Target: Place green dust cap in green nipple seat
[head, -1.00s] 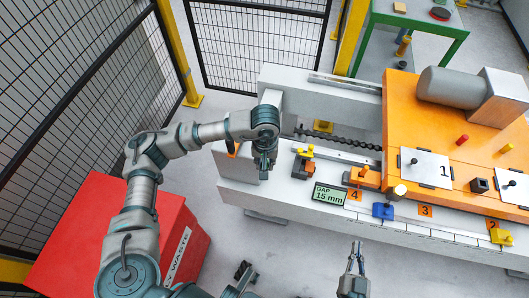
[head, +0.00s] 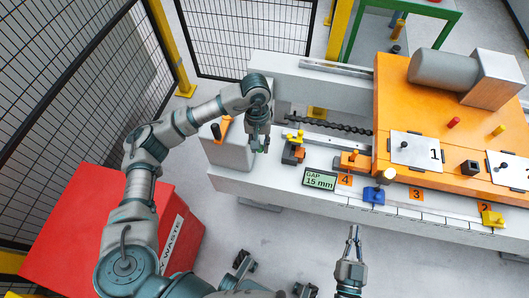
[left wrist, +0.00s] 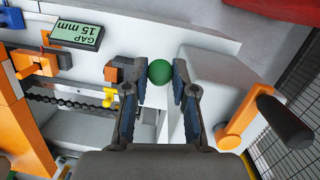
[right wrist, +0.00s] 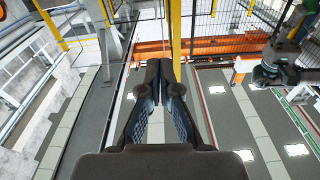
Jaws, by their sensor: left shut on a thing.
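The green dust cap (left wrist: 159,71) is a round green piece between the fingertips of my left gripper (left wrist: 160,84), seen in the left wrist view. My left gripper also shows in the head view (head: 258,147), pointing down over the left end of the white bench (head: 240,183). It is beside a dark and orange block with a yellow top (head: 293,147). I cannot make out a green nipple seat in any view. My right gripper (head: 354,235) is in front of the bench, apart from it; its fingers (right wrist: 165,70) are together and hold nothing visible.
A grey block with an orange, black-ended handle (left wrist: 240,125) stands close beside my left gripper. A gap display (head: 320,180), a blue piece (head: 374,195) and an orange housing (head: 430,110) lie to the right. A red waste bin (head: 95,230) stands at left.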

